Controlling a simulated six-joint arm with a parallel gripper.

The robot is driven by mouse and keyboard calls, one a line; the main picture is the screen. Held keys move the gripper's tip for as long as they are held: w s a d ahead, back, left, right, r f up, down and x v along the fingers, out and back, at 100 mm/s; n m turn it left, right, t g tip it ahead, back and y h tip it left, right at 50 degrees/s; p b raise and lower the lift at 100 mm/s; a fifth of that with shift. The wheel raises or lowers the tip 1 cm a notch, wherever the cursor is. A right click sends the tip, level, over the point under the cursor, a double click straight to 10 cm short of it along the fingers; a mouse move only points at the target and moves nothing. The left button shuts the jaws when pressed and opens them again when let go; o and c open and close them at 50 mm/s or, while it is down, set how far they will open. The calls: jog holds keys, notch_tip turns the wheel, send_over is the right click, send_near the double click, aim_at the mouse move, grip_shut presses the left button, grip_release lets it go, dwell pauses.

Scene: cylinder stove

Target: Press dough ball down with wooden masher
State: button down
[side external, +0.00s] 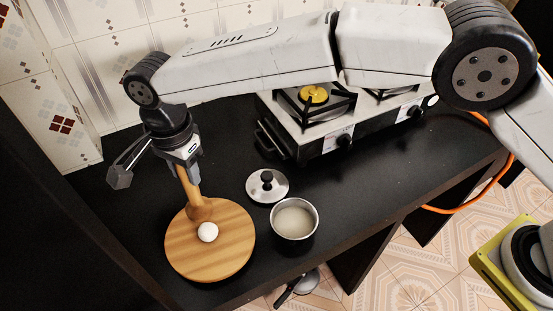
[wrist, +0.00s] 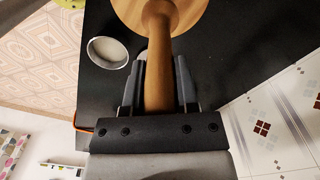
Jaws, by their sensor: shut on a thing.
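A white dough ball (side external: 208,232) sits on a round wooden board (side external: 190,262) on the black counter. My gripper (side external: 189,166) is shut on the handle of the wooden masher (side external: 199,208), which points down over the board. The masher's head is just behind and left of the dough ball in the side view; whether it touches the ball or the board, I cannot tell. In the wrist view, the masher handle (wrist: 158,75) runs between the fingers of my gripper (wrist: 160,85). The wooden board (wrist: 190,10) shows past it, and the masher hides most of the dough ball.
A metal pot (side external: 295,219) with pale contents stands right of the board. Its lid (side external: 267,186) lies behind it. A gas stove (side external: 320,130) stands at the back right, and the tiled wall (side external: 85,80) is behind. The counter's front edge is close to the board and pot.

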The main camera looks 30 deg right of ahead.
aim_at(196, 200)
jog(key=shift+f, duration=0.1)
jog(key=shift+f, duration=4.35)
dwell(1.7)
jog(key=shift+r, duration=0.1)
dwell(1.3)
